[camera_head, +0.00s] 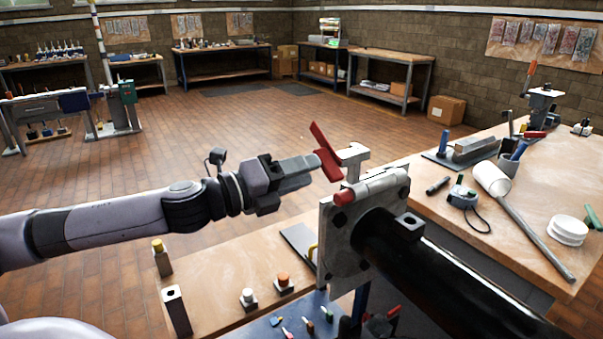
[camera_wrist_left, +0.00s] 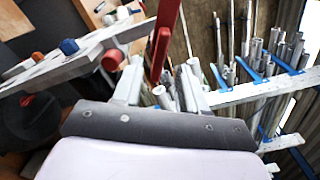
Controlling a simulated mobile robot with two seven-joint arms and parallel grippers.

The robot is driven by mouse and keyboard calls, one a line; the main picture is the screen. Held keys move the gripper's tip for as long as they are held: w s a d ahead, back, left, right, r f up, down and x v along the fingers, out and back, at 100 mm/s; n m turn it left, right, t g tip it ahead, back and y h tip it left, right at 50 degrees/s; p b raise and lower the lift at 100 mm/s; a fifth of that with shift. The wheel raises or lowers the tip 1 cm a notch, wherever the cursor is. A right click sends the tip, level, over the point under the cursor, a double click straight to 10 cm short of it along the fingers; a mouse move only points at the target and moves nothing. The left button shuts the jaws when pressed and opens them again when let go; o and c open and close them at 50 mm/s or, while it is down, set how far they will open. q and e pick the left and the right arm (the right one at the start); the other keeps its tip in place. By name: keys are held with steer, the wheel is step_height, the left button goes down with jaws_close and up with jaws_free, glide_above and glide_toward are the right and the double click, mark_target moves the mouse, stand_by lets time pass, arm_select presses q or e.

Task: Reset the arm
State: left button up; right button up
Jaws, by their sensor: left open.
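My left arm comes in from the left in the head view. Its gripper (camera_head: 318,163) is open beside a red, angled handle-like piece (camera_head: 325,152), next to the mast flange. In the left wrist view my left gripper (camera_wrist_left: 160,92) has its fingers apart, with red bars (camera_wrist_left: 164,40) showing beyond and between them. I cannot tell whether the fingers touch the red piece. The grey square flange plate (camera_head: 338,258) stands upright at the end of a black mast tube (camera_head: 440,280). A red-ended cylinder (camera_head: 345,196) lies across its top. My right gripper is not in view.
A wooden bench (camera_head: 550,195) at right carries a tape measure (camera_head: 463,195), a white-headed tool and a white round stack (camera_head: 567,230). A lower wooden top (camera_head: 215,290) holds small knobbed blocks. Open brick floor (camera_head: 260,115) lies behind. In the left wrist view, metal tubes (camera_wrist_left: 285,50) stand in racks.

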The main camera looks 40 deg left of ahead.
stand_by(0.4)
arm_select(q)
steer(key=s+d+f+n+g+y, duration=0.1)
steer(key=s+f+n+y, duration=0.15)
steer(key=f+n, duration=0.65)
steer(key=s+d+f+n+g+y, duration=0.1)
steer(key=s+d+f+n, duration=0.3)
steer(key=f, duration=1)
steer(key=s+d+f+n+g, duration=0.2)
steer(key=s+f+n, duration=0.4)
steer(key=f, duration=0.2)
steer(key=s+d+f+n+g+y, duration=0.1)
steer(key=s+d+f+n+g, duration=0.1)
steer(key=s+f+n, duration=0.4)
step_height(320, 180, down, 2)
steer(key=shift+s+d+f+n, duration=0.1)
steer(key=shift+s+d+n, duration=0.35)
steer(key=shift+d, duration=0.3)
